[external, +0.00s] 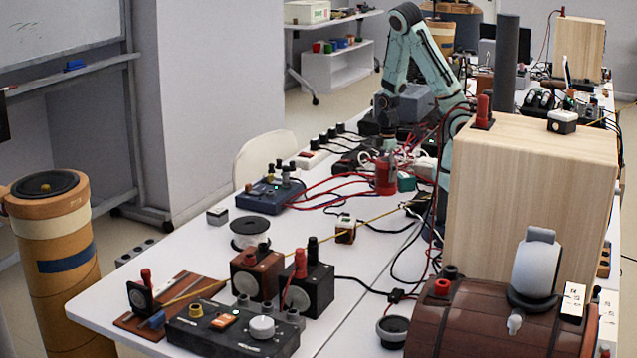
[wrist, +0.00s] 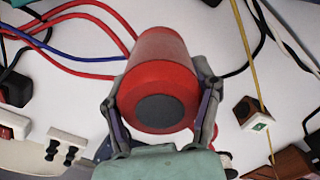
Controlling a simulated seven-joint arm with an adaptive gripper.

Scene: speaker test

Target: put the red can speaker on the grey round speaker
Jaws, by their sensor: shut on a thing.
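The red can speaker (external: 386,178) is a small red cylinder; in the wrist view (wrist: 160,60) its dark round end faces the camera. My gripper (external: 385,158) points down over it, and in the wrist view its fingers (wrist: 160,105) close on both sides of the can. I cannot tell whether the can touches the table. A low round piece with a dark grey top and pale rim (external: 250,232) lies on the white table left of my gripper, apparently the grey round speaker. It is not clearly visible in the wrist view.
Red and black cables (external: 330,190) run beside the can. A blue box (external: 270,194) stands left of it, and a small wooden cube (external: 345,229) is in front. A large wooden box (external: 530,195) blocks the right.

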